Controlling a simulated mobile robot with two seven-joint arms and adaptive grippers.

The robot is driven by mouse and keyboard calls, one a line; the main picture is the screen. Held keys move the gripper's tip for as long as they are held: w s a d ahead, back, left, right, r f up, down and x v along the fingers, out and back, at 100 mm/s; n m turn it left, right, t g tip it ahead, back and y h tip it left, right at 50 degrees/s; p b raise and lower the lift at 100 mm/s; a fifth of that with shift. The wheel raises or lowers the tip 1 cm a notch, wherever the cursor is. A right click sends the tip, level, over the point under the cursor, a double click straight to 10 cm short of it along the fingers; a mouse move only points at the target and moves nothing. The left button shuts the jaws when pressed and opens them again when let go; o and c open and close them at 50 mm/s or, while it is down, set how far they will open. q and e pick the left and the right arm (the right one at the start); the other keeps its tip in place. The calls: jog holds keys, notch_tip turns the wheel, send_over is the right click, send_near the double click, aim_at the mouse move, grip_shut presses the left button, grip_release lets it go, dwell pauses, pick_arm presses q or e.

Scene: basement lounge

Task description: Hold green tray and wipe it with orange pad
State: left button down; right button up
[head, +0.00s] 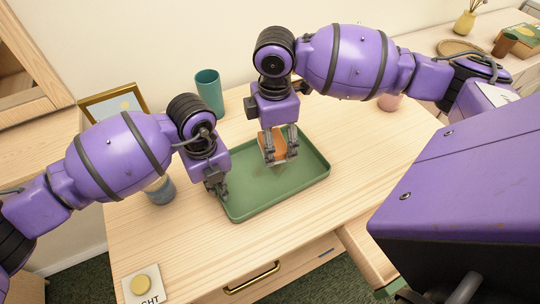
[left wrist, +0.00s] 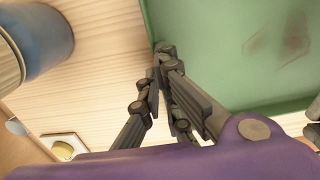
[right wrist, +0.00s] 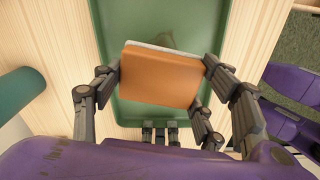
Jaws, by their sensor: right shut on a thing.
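The green tray (head: 258,203) lies flat on the wooden table; it also shows in the left wrist view (left wrist: 215,50) and the right wrist view (right wrist: 125,20). Brownish smudges (left wrist: 290,38) mark its floor. My right gripper (head: 277,142) is shut on the orange pad (head: 273,147), holding it over the tray's inside. The pad (right wrist: 162,75) spans between the fingers in the right wrist view; whether its underside touches the tray is hidden. My left gripper (head: 217,191) is at the tray's left rim, its fingers (left wrist: 160,85) close together; whether they grip the rim is unclear.
A green cup (head: 209,92) stands behind the tray, with a picture frame (head: 112,103) to its left. A blue-grey jar (head: 160,190) stands close to my left gripper. A card with a yellow disc (head: 144,285) lies front left.

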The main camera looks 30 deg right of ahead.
aim_at(274, 168)
jog(key=shift+f, duration=0.1)
dwell(0.3)
jog(key=shift+f, duration=3.9)
jog(key=shift+a, duration=1.9)
jog(key=shift+d, duration=1.95)
jog(key=shift+r, duration=4)
jog(key=shift+a, duration=0.1)
